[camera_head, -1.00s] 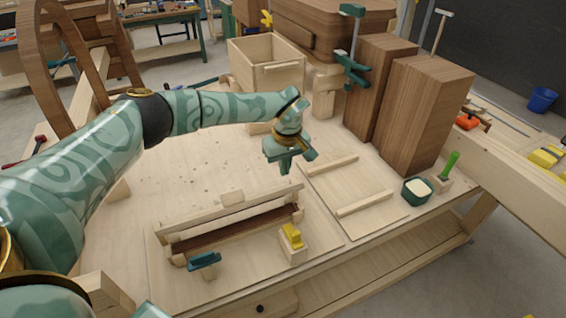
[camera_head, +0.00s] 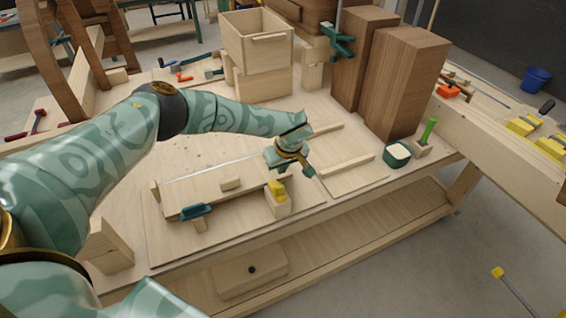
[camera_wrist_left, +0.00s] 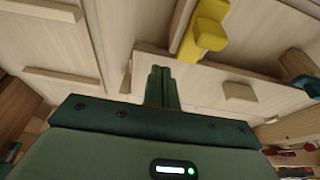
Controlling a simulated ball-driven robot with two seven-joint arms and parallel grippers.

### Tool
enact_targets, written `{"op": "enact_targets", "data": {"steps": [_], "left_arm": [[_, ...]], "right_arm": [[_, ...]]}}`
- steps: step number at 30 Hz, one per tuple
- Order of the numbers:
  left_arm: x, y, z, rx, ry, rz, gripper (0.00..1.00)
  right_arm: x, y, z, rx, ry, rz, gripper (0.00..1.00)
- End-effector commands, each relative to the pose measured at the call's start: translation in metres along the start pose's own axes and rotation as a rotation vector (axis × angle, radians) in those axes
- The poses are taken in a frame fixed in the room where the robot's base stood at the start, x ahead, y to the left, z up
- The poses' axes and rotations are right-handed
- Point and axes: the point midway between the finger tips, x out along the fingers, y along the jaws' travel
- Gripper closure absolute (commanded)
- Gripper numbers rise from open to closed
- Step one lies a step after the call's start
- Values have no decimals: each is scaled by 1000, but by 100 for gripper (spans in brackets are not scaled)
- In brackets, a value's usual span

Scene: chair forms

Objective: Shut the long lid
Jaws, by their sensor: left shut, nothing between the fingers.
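The long lid (camera_head: 205,188) is a pale wooden panel with a small block handle (camera_head: 231,184), lying about flat over the long box on the bench. The dark inside of the box does not show. Whether the lid sits fully down along its whole edge I cannot tell. My left gripper (camera_head: 308,171) is shut and empty, just past the right end of the lid. In the left wrist view, its shut fingers (camera_wrist_left: 162,88) are in front of the lid (camera_wrist_left: 205,88) and its handle (camera_wrist_left: 240,92). My right gripper is not in view.
A yellow-topped block (camera_head: 277,200) and a teal-topped piece (camera_head: 196,211) stand along the box's front. A green tub (camera_head: 397,156) stands at the right edge. Tall brown blocks (camera_head: 405,85) and a wooden crate (camera_head: 258,45) stand behind.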

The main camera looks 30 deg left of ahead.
Motion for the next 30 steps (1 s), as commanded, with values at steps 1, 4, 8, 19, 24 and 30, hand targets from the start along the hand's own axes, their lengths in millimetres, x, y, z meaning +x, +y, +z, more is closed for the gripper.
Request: {"op": "enact_targets", "data": {"steps": [1, 4, 8, 19, 24, 30], "left_arm": [[2, 0, 0, 0, 16, 0, 100], [6, 0, -1, -1, 41, -1, 100], [9, 0, -1, -2, 58, -1, 100], [10, 0, -1, -2, 65, -1, 100], [6, 0, -2, -2, 64, -1, 100], [-25, 2, -10, -5, 66, -1, 100]], "right_arm": [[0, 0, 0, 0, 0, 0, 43], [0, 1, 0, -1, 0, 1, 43], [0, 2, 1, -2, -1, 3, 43], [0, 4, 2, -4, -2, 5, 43], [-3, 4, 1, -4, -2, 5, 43], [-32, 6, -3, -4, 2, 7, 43]]}}
